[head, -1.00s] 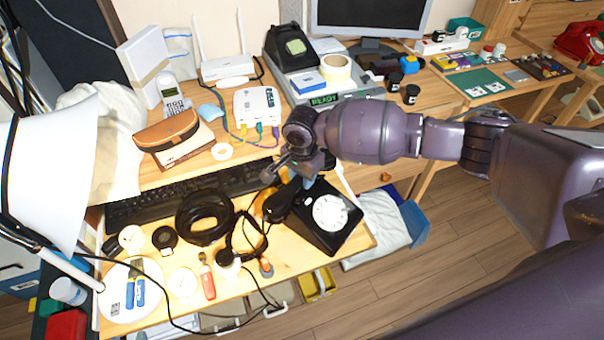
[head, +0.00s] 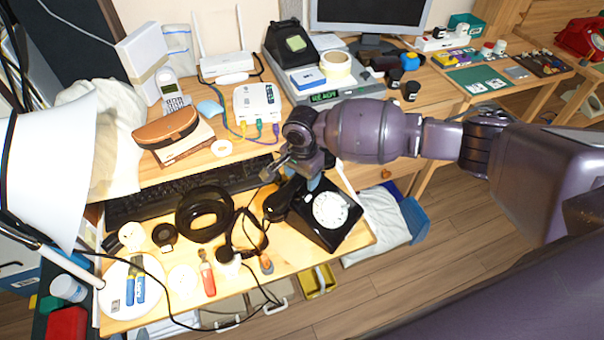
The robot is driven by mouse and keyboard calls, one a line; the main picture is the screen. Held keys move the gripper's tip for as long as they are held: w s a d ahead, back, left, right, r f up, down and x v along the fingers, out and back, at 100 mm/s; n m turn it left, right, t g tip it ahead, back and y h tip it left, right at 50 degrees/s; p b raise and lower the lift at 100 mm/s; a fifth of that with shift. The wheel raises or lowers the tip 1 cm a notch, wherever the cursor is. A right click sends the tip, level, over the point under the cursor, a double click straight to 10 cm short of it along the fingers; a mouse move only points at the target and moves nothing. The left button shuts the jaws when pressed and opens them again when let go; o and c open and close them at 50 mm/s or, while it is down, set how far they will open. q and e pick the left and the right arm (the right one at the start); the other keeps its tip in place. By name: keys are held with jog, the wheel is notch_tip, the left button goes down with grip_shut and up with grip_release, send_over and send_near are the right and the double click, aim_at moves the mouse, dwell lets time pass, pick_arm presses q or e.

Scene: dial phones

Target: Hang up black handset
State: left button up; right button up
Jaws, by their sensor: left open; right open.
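The black rotary phone (head: 345,232) with a white dial stands at the right front of the wooden desk. The black handset (head: 279,205) is at the phone's left side, partly hidden under my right gripper. I cannot tell whether it rests fully in the cradle. A black cord (head: 247,240) runs near it. My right gripper (head: 293,177) comes in from the right and is open just above the handset and the phone's back edge. My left gripper is not in view.
A keyboard (head: 150,203) lies behind the handset. A black ring (head: 190,232), an orange-red bottle (head: 207,279) and a white plate (head: 112,305) are to the left. The desk's front edge is close to the phone.

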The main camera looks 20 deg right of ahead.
notch_tip(320, 180, up, 3)
jog(key=shift+w+r+p, duration=0.1)
jog(key=shift+r+p, duration=0.05)
jog(key=shift+p, duration=0.35)
pick_arm(q)
jog(key=shift+s+a+f+p, duration=0.2)
jog(key=shift+s+p, duration=0.25)
jog(key=shift+s, duration=0.15)
jog(key=shift+s+a+f+p, duration=0.1)
jog(key=shift+s+a+p, duration=0.1)
jog(key=shift+s+p, duration=0.3)
pick_arm(e)
notch_tip(320, 180, up, 8)
jog(key=shift+f, duration=0.25)
pick_arm(q)
jog(key=shift+s, duration=0.1)
